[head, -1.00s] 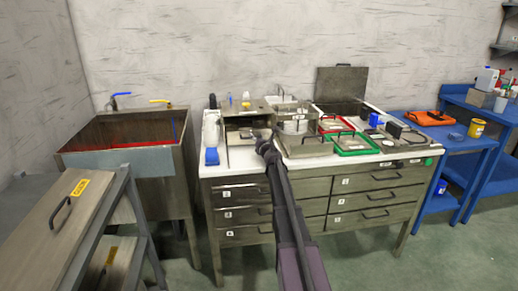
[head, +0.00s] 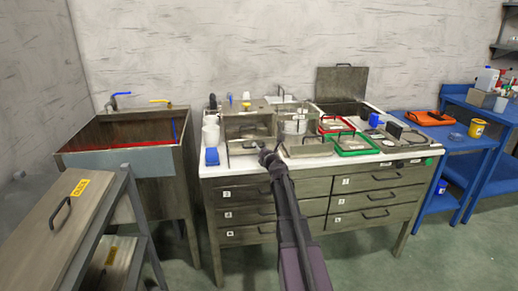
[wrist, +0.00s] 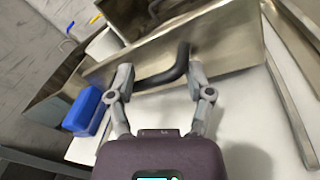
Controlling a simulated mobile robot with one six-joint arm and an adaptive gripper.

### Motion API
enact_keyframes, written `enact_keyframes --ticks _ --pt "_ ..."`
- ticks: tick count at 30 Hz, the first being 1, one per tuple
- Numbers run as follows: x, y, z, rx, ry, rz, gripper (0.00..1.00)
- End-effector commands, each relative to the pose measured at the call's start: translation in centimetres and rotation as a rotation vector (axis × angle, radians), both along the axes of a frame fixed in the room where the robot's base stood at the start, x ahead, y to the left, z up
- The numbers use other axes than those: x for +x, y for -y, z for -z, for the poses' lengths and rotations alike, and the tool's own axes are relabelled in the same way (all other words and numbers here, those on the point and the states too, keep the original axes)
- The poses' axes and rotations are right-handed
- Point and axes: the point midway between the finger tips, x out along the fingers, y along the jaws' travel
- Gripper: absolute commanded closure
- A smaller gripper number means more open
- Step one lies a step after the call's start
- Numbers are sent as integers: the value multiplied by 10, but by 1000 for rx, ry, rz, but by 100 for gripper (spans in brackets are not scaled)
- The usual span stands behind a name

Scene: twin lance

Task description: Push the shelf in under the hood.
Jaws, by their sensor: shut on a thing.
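My gripper (wrist: 160,82) is shut on a black bar handle (wrist: 181,62) fixed to a flat metal panel, which looks like the shelf's front (wrist: 235,42). The panel looks tilted in the wrist view because the camera is rolled. In the head view my gripper (head: 266,154) is at the front left of the white-topped bench, just in front of the metal hood box (head: 240,121). How far the shelf reaches under the hood cannot be told; the panel and my gripper hide part of it.
A blue block (head: 212,156) and a white cup (head: 211,131) stand left of the hood. A metal box (head: 306,146) and a green-rimmed tray (head: 354,146) lie to the right. A sink (head: 120,157) stands farther left. Bare white bench top shows beside the panel in the wrist view.

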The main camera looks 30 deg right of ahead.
Motion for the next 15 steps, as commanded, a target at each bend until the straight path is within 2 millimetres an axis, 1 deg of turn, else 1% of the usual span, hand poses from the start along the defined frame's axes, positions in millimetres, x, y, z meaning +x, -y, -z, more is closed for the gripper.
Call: enact_keyframes --ticks 1,2,8,15 --pt "0 2 0 -15 -4 6 42" --pt "0 2 1 -15 -4 6 50" --pt "-3 -1 1 5 7 6 50" --pt "-13 -11 1 92 49 5 50"
